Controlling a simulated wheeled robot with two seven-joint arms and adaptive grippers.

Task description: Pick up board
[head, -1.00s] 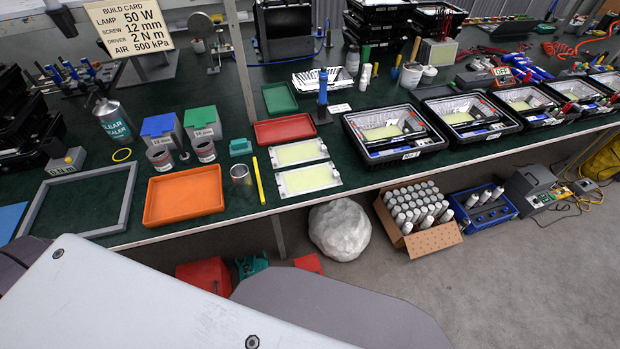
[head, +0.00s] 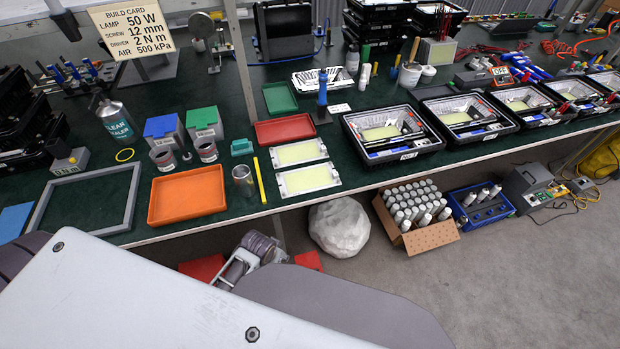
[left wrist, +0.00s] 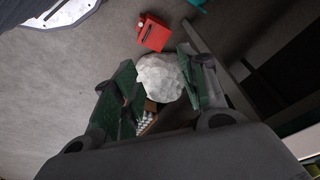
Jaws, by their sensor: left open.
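Two flat boards with pale yellow faces and light edges lie on the green bench top in the head view, a rear board (head: 299,152) and a front board (head: 309,180) near the bench's front edge. My left gripper (left wrist: 158,78) is open in the left wrist view, its two green-padded fingers apart with nothing held. Between and beyond them, lower down, I see the white lumpy sack on the floor. In the head view a grey and white part of my left arm shows below the bench edge, left of the sack; the fingertips are not clear there. My right gripper is not in view.
An orange tray (head: 188,195), a metal cup (head: 243,180) and a yellow stick (head: 260,180) lie left of the front board. A red tray (head: 285,130) is behind. Black housings (head: 395,133) stand to the right. The white sack (head: 339,227) is under the bench.

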